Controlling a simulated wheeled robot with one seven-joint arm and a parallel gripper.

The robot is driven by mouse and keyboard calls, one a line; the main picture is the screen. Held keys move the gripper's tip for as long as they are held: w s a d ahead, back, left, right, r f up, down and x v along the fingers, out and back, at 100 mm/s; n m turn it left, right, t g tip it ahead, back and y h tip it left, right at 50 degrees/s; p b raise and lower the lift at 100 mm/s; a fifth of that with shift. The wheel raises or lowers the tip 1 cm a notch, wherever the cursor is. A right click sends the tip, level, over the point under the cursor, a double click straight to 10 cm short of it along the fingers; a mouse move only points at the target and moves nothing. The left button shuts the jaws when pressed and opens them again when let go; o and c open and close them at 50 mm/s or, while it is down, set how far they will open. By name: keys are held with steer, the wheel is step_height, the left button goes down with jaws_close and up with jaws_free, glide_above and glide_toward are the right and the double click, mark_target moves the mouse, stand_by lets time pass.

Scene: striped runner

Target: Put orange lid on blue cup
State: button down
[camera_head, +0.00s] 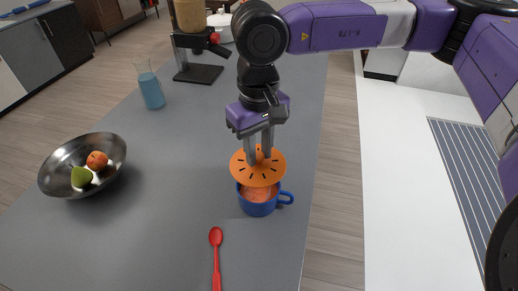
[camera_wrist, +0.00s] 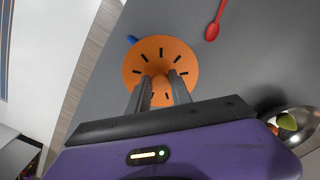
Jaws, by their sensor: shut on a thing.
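The orange lid (camera_head: 240,172) is a flat disc with dark slots, held in my gripper (camera_head: 261,160). In the head view it appears just above the blue cup (camera_head: 258,208), overlapping the far part of its rim. The cup's near rim and orange inside still show, and its handle points right. In the wrist view the lid (camera_wrist: 181,53) fills the space beyond my gripper (camera_wrist: 160,82) and hides nearly all of the cup; a bit of blue (camera_wrist: 131,40) shows at its left edge. I cannot tell whether lid and cup touch.
A red spoon (camera_head: 216,250) lies in front of the cup on the grey table (camera_head: 150,235). A metal bowl (camera_head: 115,155) with fruit stands at the left. A blue glass carafe (camera_head: 151,90) and a coffee machine (camera_head: 200,74) stand farther back. The table's right edge is near the cup.

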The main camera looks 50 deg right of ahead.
mark_target(259, 164)
steer(key=shift+f+b, duration=1.05)
steer(key=shift+f, duration=1.5)
steer(key=shift+f+b, duration=0.7)
steer(key=shift+b, duration=0.25)
steer(key=shift+b, duration=0.5)
steer(key=shift+f+b, duration=0.4)
steer(key=shift+b, duration=0.35)
steer(key=c, duration=0.6)
jaws_free()
steer(key=shift+r, duration=0.15)
